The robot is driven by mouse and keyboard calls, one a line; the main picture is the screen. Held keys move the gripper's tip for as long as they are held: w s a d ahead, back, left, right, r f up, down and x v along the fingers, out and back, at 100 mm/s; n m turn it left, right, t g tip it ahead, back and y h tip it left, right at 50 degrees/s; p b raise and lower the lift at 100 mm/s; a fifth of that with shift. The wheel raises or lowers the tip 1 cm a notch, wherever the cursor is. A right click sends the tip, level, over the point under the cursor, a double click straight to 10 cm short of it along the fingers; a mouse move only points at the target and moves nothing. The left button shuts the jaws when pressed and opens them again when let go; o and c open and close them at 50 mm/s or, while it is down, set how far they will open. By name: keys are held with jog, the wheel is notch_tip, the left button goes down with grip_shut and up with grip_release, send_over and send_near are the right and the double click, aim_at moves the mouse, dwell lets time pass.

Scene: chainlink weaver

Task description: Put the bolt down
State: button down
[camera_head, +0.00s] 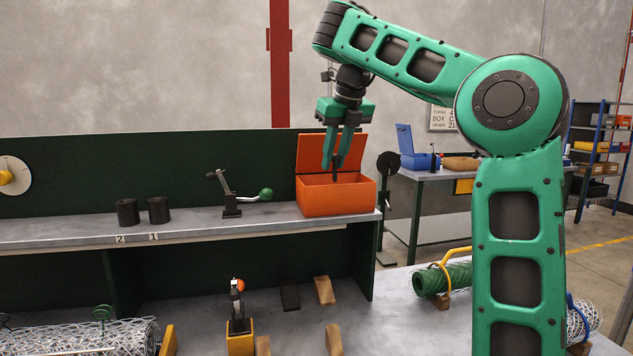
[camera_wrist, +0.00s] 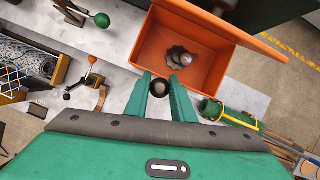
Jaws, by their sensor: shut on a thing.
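My gripper (camera_head: 341,157) points down over the open orange box (camera_head: 338,200) on the raised shelf. It is shut on a dark bolt (camera_head: 336,173), whose lower end hangs at about the height of the box's rim in the head view. In the wrist view the bolt (camera_wrist: 159,86) shows end-on as a round shape between the fingertips, close to the near wall of the orange box (camera_wrist: 228,90). A few small grey and dark pieces (camera_wrist: 188,58) lie inside the box.
The box's orange lid (camera_head: 312,150) stands open behind it. A green-knobbed lever clamp (camera_head: 232,205) and two black cylinders (camera_head: 157,211) stand on the shelf to the left. A green mesh roll (camera_head: 440,280) lies on the lower bench at right.

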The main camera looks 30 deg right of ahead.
send_near(322, 180)
jog(key=shift+s+a, duration=0.95)
jog(key=shift+a, duration=0.25)
jog(key=shift+f, duration=3.05)
jog(key=shift+w+f, duration=0.4)
jog(key=shift+f, duration=0.6)
jog(key=c, duration=1.5)
grip_release()
jog(key=shift+r, duration=0.1)
